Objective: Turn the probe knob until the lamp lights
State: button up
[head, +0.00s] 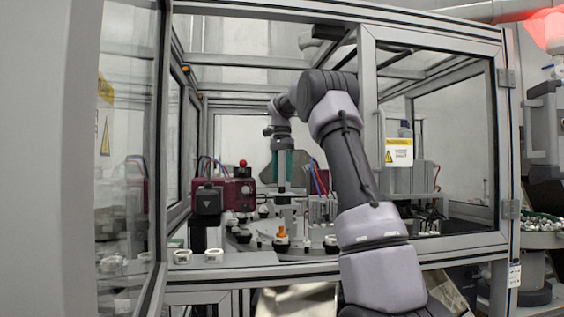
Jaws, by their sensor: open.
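My gripper (282,188) hangs pointing down inside the cell, with two teal fingers apart and nothing visible between them. It is above the round table and right of a dark red unit (237,194). The unit has a black square block (208,199) on its front left and a small red dome (243,163) on top. I cannot tell which part is the probe knob, nor whether the red dome is the lamp or is lit. An orange-topped part (281,234) on a dark base stands on the table below my gripper.
The round table (315,246) carries several small dark and white parts. White cups (182,256) sit on the front ledge at left. The cell's frame posts and glass door with a yellow warning label (399,152) surround my arm. A bowl of small parts (540,222) stands outside at right.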

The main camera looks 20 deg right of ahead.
aim_at(282, 190)
notch_tip(282, 190, up, 7)
jog(key=shift+r, duration=0.2)
dwell(0.6)
notch_tip(282, 190, down, 11)
jog(key=n, duration=2.2)
jog(key=shift+n, duration=0.3)
jog(key=shift+c, duration=0.4)
grip_shut()
